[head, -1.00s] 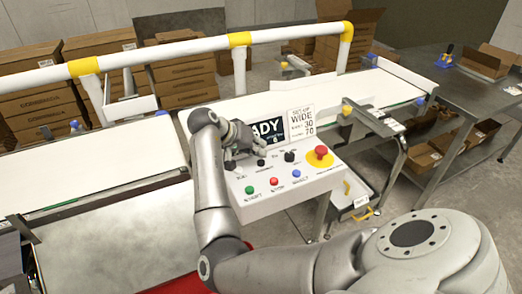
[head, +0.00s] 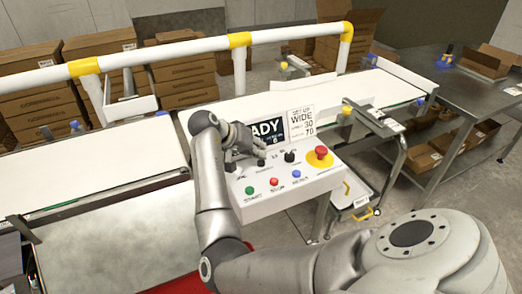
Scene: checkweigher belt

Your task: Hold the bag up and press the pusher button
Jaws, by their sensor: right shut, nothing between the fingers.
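The white control panel (head: 300,183) stands in the middle of the head view. It carries a green button (head: 249,190), a red button (head: 274,182), a blue button (head: 296,174), a red mushroom button (head: 320,152) on yellow and black knobs. The labels are too small to tell which is the pusher button. My right gripper (head: 256,151) is shut and empty, at the panel's upper left, partly covering the display (head: 268,130). I cannot tell whether it touches the panel. No bag can be made out. My left gripper is not in view.
A white belt (head: 90,170) lies left, another (head: 380,90) behind the panel. A white and yellow guard rail (head: 150,52) crosses above. Cardboard boxes (head: 40,85) are stacked behind. A grey metal table (head: 455,90) stands right. Grey floor shows right of the panel.

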